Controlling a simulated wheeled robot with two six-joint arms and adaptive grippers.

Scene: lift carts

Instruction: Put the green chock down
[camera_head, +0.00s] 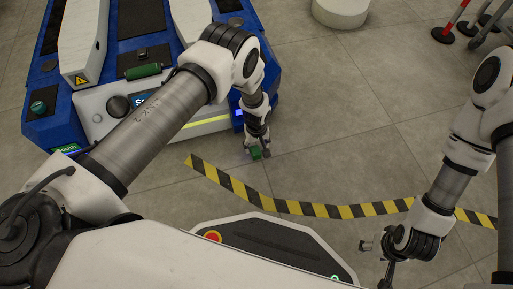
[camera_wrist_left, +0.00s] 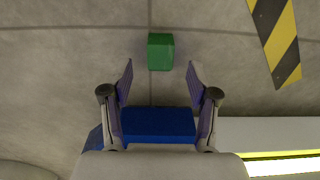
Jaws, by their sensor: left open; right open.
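The green chock (camera_head: 256,152) is a small block on the grey floor, in front of the blue and white cart. It also shows in the left wrist view (camera_wrist_left: 160,52), with its lower edge close to the level of my fingertips. My left gripper (camera_wrist_left: 159,70) is open, one finger on each side with a gap to the chock. In the head view my left gripper (camera_head: 258,148) points down at the chock and partly hides it. My right gripper (camera_head: 376,250) is open and empty, at the lower right above the floor.
The blue and white cart (camera_head: 40,128) stands at the upper left, with another green piece (camera_head: 143,71) on it. Black and yellow floor tape (camera_head: 290,207) curves near the chock. A white round base (camera_head: 340,12) and red-white posts (camera_head: 455,20) stand farther back. The middle floor is clear.

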